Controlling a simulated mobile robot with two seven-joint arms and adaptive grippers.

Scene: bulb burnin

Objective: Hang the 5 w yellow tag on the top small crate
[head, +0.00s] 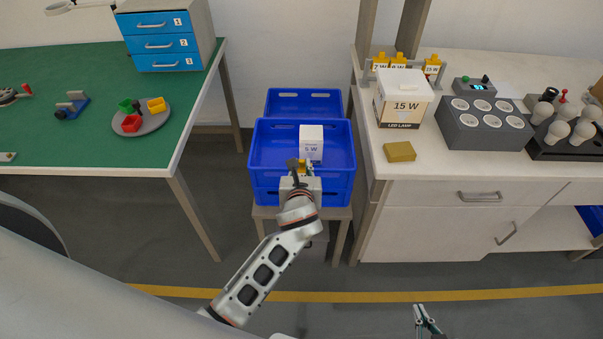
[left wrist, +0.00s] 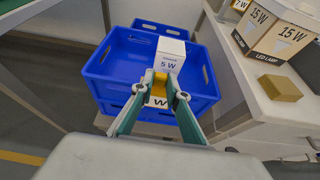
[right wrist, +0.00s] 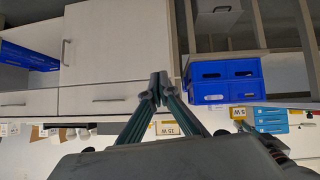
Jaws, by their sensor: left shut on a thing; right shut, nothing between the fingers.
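The top small crate (head: 262,150) is blue and open, stacked on another blue crate on a low stand. A white 5 W box (head: 311,142) stands in it; the left wrist view shows it too (left wrist: 169,55). My left gripper (head: 302,170) is shut on the yellow tag (left wrist: 159,84) at the crate's near wall. The tag's white label is partly hidden between the fingers; only a W reads clearly. I cannot tell whether the tag touches the rim (left wrist: 197,99). My right gripper (right wrist: 158,90) is shut and empty, low at the bottom of the head view (head: 424,316).
Several yellow tags (head: 432,66) hang on a rack on the right counter, behind a 15 W lamp box (head: 402,98). A yellow-brown block (head: 400,152) lies near the counter's edge. A green-topped table (head: 70,150) stands left. Another blue crate (head: 303,101) is behind.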

